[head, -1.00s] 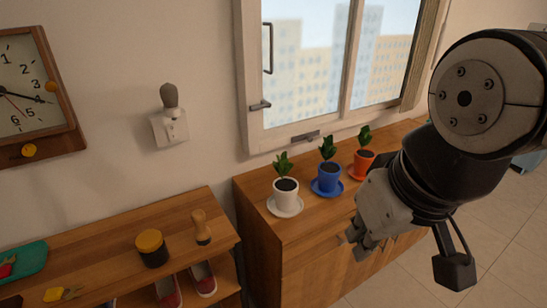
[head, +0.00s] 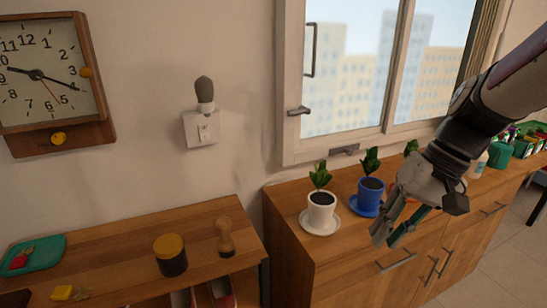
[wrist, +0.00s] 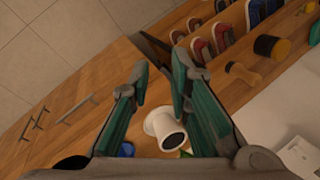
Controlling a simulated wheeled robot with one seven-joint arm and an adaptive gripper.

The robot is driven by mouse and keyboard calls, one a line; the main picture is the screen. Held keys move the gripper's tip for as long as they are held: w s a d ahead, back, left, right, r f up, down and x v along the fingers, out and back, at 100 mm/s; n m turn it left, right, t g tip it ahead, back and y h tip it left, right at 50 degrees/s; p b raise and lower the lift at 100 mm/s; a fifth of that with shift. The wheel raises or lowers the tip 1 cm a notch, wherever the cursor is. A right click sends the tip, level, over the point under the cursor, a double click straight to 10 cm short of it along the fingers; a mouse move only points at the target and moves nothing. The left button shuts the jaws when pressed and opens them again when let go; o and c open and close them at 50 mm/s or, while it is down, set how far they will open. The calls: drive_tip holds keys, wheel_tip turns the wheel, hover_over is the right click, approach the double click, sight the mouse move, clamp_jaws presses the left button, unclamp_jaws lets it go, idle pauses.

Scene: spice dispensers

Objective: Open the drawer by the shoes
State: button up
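The wooden cabinet (head: 300,262) has a top drawer with a dark bar handle (head: 397,260) on its front, which looks closed. Red shoes (head: 222,292) stand in the low shelf unit to its left; they also show in the wrist view (wrist: 222,36). My gripper (head: 388,240) appears in front of the cabinet top, above and slightly left of the drawer handle in the picture. Its green-sided fingers (wrist: 160,70) are apart with nothing between the tips. In the wrist view, a handle (wrist: 77,108) lies left of the fingers.
A white pot (head: 321,208) and a blue pot (head: 370,192) stand on the cabinet top near my gripper. An orange pot is mostly hidden behind it. A yellow-lidded jar (head: 171,256) and a wooden stamp-like object (head: 225,238) stand on the shelf unit. Floor is clear before the cabinet.

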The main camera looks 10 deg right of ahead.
drive_tip(key=w+d+f+m+y+b, duration=0.2)
drive_tip(key=w+d+f+y+b, duration=0.1)
drive_tip(key=w+d+f, duration=0.4)
drive_tip(key=m+t+y+b, duration=0.3)
drive_tip(key=m+t+b, duration=0.3)
drive_tip(key=t+b, duration=0.45)
approach(400, 262)
drive_tip(key=shift+t, duration=0.65)
drive_tip(key=x, duration=0.3)
drive_tip(key=f+x, duration=0.1)
drive_tip(key=x, duration=0.6)
drive_tip(key=shift+s+a+f, duration=0.2)
clamp_jaws()
